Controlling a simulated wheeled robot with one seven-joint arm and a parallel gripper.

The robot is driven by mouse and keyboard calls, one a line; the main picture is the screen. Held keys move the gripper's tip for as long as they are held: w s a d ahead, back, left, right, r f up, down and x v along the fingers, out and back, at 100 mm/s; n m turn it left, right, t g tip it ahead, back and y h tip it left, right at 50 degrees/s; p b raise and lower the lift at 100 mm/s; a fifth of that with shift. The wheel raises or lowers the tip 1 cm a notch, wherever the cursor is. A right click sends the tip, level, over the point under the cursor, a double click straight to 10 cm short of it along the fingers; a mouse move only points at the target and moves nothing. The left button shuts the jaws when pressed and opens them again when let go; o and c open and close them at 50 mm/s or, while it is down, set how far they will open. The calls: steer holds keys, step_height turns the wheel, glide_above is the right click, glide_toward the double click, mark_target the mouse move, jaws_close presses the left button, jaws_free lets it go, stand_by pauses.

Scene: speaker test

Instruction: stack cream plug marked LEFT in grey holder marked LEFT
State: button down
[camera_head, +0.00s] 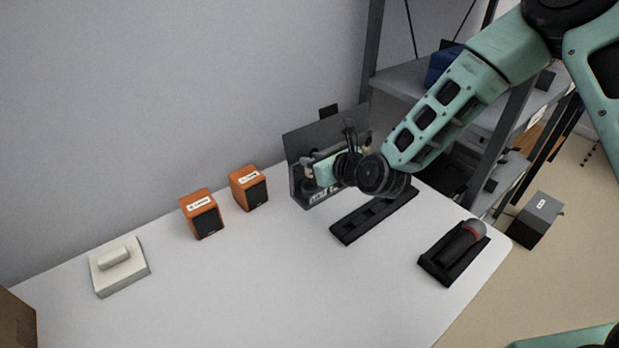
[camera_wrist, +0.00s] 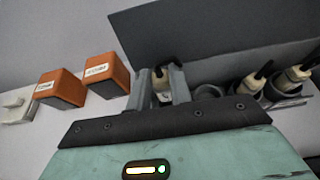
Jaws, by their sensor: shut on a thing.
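My gripper (camera_wrist: 161,88) is shut on a cream plug (camera_wrist: 160,77) with a black top, at the left end of a grey connector box. In the wrist view a grey ring-shaped holder (camera_wrist: 208,92) shows just right of my gripper and looks empty. Two more cream plugs (camera_wrist: 251,83) (camera_wrist: 297,74) with black leads stand in dark round holders further right. A white label lies below the held plug; I cannot read it. In the head view my gripper (camera_head: 311,168) reaches into the box (camera_head: 299,186), and my wrist hides most of the plugs. Whether the held plug is seated is unclear.
A dark upright panel (camera_head: 325,130) backs the box. Two orange speakers (camera_head: 202,214) (camera_head: 249,188) stand to its left, and a white block (camera_head: 119,266) further left. A black slotted rail (camera_head: 349,232) and a black cradle (camera_head: 440,268) with a microphone lie right. The front table is clear.

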steer(key=shift+f, duration=2.1)
steer(key=shift+f, duration=0.35)
steer(key=c, duration=1.3)
jaws_free()
steer(key=shift+o, duration=0.2)
steer(key=shift+r, duration=0.1)
